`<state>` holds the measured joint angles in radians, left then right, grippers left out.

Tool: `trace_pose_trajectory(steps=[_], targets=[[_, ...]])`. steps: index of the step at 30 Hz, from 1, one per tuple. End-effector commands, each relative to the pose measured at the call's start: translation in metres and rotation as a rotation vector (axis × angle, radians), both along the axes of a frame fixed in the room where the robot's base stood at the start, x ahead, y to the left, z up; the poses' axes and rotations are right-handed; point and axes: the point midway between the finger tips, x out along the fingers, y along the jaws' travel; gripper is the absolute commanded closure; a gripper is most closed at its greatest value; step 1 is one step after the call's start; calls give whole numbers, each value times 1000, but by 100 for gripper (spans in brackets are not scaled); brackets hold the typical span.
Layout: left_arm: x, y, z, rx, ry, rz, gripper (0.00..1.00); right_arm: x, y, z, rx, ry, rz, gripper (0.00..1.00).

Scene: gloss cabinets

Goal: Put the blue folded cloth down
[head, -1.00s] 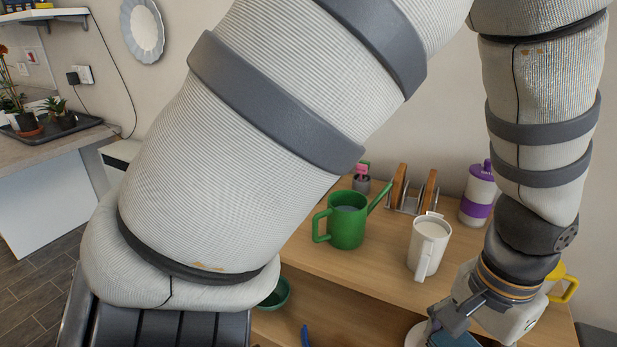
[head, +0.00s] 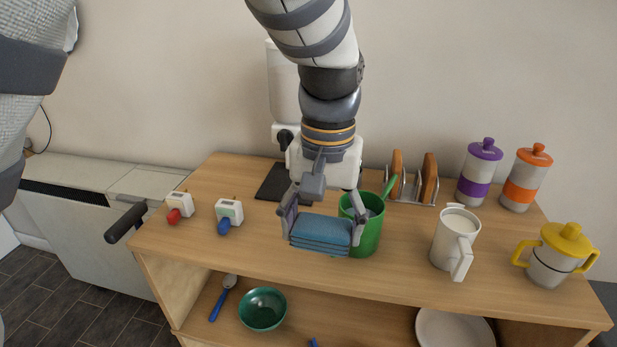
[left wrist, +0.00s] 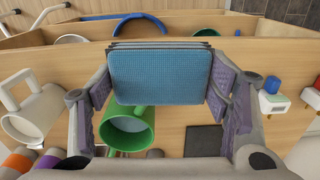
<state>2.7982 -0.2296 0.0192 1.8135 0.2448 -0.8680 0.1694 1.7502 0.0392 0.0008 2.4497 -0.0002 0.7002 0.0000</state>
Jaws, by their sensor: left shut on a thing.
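In the left wrist view the cloth (left wrist: 160,76) spans the gap between the purple-padded fingers of my left gripper (left wrist: 163,88). The cloth appears to be above the wooden cabinet top (head: 270,245), near its front edge; the exact height is hard to tell. My right gripper is not in view.
A white jug (head: 453,240) and a yellow-lidded cup (head: 560,254) stand to the right. A toast rack (head: 412,190) and purple (head: 480,172) and orange (head: 526,178) lidded bottles stand behind. Two small white devices (head: 180,203) (head: 229,211) stand left, with clear wood around them. A green bowl (head: 262,309) sits on the lower shelf.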

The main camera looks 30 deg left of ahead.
Motion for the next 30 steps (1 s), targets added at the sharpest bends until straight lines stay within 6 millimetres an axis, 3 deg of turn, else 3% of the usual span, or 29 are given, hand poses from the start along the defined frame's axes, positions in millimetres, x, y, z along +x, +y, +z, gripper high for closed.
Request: trace_pose_trajectory(steps=[1, 3, 6, 14, 18, 26, 30], targets=[[6, -6, 15, 3, -19, 7, 53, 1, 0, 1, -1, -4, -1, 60], [9, -11, 26, -5, -19, 18, 53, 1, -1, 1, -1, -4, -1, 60], [16, -3, 25, -12, -16, 28, 53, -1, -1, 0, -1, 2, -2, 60], [48, 72, -19, -15, -2, 32, 53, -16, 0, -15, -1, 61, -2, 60], [58, 95, -51, -13, -3, 29, 53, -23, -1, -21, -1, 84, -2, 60], [66, 115, -75, -13, -7, 28, 53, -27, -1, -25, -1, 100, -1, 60], [66, 115, -101, -13, -8, 28, 53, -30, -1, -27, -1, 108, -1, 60]])
